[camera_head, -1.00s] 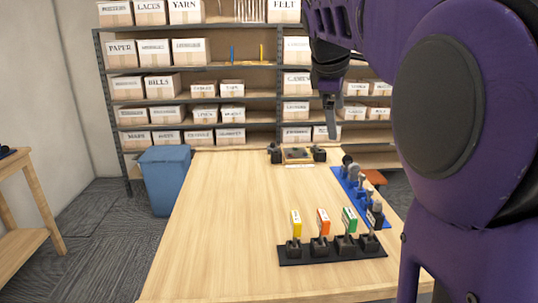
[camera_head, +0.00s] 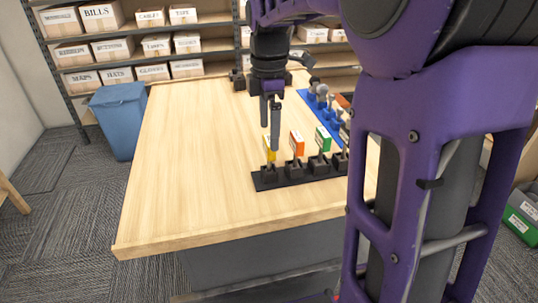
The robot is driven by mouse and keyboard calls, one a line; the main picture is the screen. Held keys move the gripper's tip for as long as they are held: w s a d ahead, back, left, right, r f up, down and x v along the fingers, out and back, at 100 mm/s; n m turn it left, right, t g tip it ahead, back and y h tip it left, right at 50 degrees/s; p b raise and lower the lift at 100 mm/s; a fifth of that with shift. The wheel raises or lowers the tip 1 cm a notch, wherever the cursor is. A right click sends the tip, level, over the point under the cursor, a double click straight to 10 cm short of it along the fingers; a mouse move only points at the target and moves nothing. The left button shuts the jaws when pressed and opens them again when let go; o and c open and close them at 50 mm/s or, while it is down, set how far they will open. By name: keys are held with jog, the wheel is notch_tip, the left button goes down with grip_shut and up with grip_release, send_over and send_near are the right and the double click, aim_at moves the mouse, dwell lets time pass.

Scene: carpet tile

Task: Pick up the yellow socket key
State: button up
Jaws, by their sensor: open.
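The yellow socket key (camera_head: 267,155) stands upright in the leftmost black holder of a dark rack (camera_head: 282,181) on the table. Its upper part is partly hidden behind my gripper's fingers. My gripper (camera_head: 270,138) points down over the rack's left end, its two fingers apart. The fingers overlap the yellow key in this view; I cannot tell whether they touch it or are in front of it. An orange key (camera_head: 297,140) and a green key (camera_head: 323,136) stand to its right in the same rack.
The wooden table (camera_head: 190,150) is clear left of the rack. A blue tray (camera_head: 325,118) with several grey tools lies behind it on the right. A blue bin (camera_head: 119,118) stands left of the table. Shelves with boxes (camera_head: 118,52) are behind.

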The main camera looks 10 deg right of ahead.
aim_at(269, 153)
jog(key=shift+s+f+b, duration=0.15)
jog(key=shift+f+b, duration=0.2)
jog(key=shift+f, duration=1.4)
jog(key=shift+s+f+b, duration=0.1)
jog(key=shift+f+b, duration=0.2)
jog(key=shift+f, duration=1.45)
grip_shut()
